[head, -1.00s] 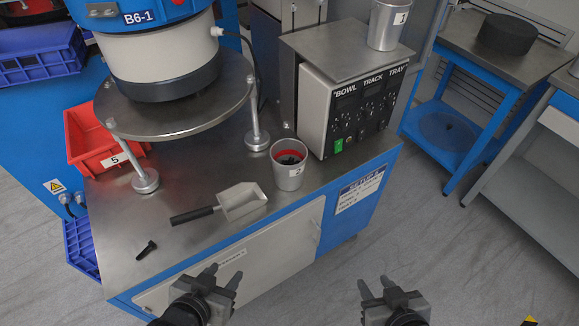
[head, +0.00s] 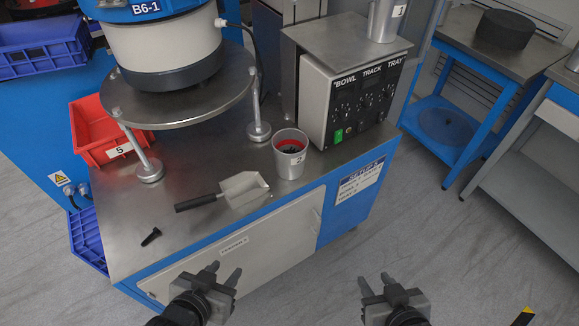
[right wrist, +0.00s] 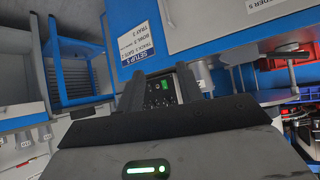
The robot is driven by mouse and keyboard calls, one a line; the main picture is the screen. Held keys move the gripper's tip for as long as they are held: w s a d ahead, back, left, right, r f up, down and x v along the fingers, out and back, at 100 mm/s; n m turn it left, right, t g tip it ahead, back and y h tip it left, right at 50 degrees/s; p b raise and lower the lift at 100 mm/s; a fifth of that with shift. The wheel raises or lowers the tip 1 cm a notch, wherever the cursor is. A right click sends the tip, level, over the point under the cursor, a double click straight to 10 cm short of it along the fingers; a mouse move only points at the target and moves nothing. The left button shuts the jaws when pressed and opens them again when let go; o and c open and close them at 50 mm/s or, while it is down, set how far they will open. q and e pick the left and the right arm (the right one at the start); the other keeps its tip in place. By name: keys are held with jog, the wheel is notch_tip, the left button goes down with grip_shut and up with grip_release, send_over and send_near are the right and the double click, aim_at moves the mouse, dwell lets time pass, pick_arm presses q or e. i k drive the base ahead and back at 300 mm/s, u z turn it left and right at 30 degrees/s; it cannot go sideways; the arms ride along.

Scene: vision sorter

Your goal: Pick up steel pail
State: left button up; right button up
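A steel pail (head: 290,157) with a number label, a red inside rim and dark contents stands upright on the steel bench top, left of the control box. A second steel pail (head: 385,20), labelled 1, stands on top of the control box, cut off by the top edge of the picture. My left gripper (head: 223,272) is open and empty, low in front of the bench. My right gripper (head: 377,280) is open and empty, to the right of the bench front. In the right wrist view its fingers (right wrist: 160,84) are apart with nothing held. Neither gripper touches a pail.
The control box (head: 355,100) stands beside the pail. A scoop (head: 243,188) and a small black bolt (head: 151,237) lie on the bench (head: 200,240). A bowl feeder (head: 165,50) and a red bin (head: 100,130) are to the left. Floor is clear at right front.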

aim_at(291, 146)
jog(key=u, duration=0.05)
jog(key=k, duration=1.05)
jog(key=z, duration=1.2)
jog(key=i, duration=1.65)
jog(key=u, duration=1)
jog(key=i, duration=0.3)
jog(key=u, duration=0.3)
